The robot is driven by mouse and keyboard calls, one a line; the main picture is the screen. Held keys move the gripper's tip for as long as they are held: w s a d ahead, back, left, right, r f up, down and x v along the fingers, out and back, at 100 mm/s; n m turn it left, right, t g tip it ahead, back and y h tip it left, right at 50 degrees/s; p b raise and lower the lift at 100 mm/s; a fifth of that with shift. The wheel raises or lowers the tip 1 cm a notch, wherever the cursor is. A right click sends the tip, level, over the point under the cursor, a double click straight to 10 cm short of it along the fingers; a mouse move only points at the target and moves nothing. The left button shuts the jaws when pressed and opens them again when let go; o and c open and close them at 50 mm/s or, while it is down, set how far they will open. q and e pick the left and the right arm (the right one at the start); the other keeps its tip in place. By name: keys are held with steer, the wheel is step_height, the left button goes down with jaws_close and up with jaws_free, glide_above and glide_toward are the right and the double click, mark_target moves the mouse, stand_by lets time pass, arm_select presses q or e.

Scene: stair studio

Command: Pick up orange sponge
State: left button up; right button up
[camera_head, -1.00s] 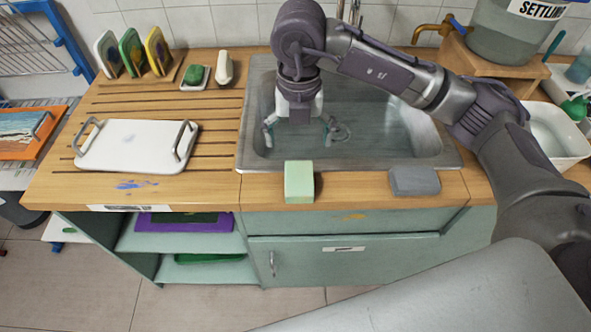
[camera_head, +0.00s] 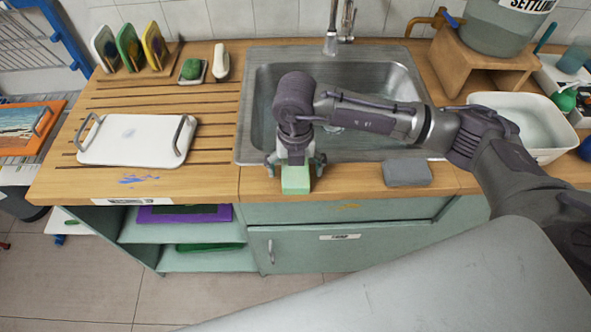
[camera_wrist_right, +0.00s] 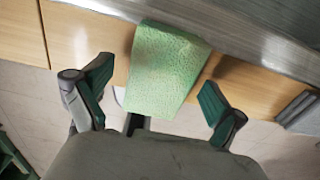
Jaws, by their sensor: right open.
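I see no orange sponge in either view. A pale green sponge block (camera_head: 296,181) lies on the wooden counter strip in front of the sink. It also shows in the right wrist view (camera_wrist_right: 165,65), with a rough, porous surface. My right gripper (camera_head: 295,164) is open above the green sponge, its fingers spread to either side of it. In the right wrist view the open right gripper (camera_wrist_right: 156,78) has a finger on each side, with gaps to the sponge. The gripper hides the sponge's far part in the head view. My left gripper is not in view.
A grey block (camera_head: 408,172) lies right of the green sponge. The metal sink (camera_head: 242,140) is behind. A white tray with handles (camera_head: 135,140) lies on the left counter. A white basin (camera_head: 535,150) stands at right.

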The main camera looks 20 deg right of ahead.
mark_target(295, 169)
steer(key=c, duration=0.9)
steer(key=shift+r, duration=0.1)
steer(key=shift+r, duration=0.55)
step_height(295, 169, up, 3)
steer(key=shift+f+b, duration=0.15)
steer(key=shift+b, duration=0.6)
steer(key=s+d+r+b, duration=0.2)
steer(key=s+d+r, duration=0.5)
steer(key=s+d, duration=0.1)
steer(key=shift+d, duration=0.25)
